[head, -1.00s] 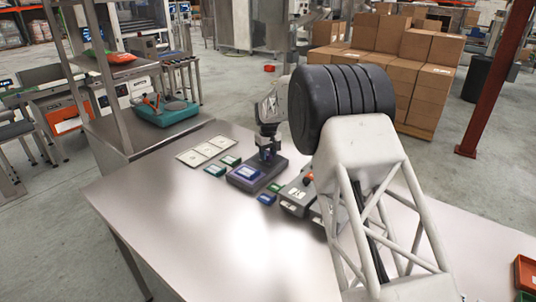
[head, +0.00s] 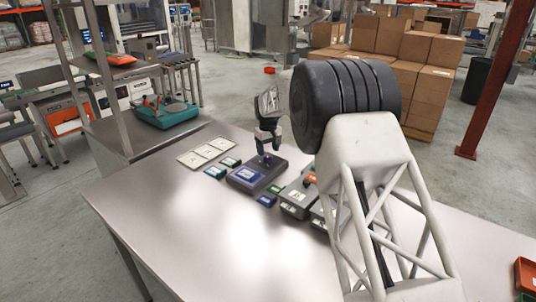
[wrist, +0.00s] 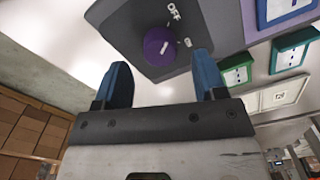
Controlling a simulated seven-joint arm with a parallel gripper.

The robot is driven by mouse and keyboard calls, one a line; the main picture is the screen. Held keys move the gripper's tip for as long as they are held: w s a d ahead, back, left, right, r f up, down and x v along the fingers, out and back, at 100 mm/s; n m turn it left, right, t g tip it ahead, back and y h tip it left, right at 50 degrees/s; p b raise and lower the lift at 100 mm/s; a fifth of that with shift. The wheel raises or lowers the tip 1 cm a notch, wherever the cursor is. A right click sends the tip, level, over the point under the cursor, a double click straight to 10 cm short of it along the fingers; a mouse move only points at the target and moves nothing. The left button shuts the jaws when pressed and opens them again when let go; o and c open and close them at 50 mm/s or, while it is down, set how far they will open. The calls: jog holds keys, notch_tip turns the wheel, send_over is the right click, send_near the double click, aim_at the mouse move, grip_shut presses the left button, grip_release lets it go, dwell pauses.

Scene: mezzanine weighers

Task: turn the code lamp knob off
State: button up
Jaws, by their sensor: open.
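The code lamp knob is a purple round knob (wrist: 160,46) on a dark grey box (wrist: 128,22). In the wrist view a white pointer line on it slants up and right. An "OFF" label is above it and a smaller mark sits to its right; I cannot tell exactly which the line points at. In the head view the knob (head: 267,160) shows at the back of the box (head: 262,181), which has a blue label. My gripper (wrist: 161,64) is open and empty, its blue fingers apart. In the head view my gripper (head: 268,148) is just above the knob.
Small green (head: 216,172) and blue (head: 266,200) tiles lie around the box. A pale card panel (head: 206,152) is behind left. The table's front left (head: 180,220) is clear.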

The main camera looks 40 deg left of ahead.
aim_at(268, 155)
jog(key=shift+r, duration=2.35)
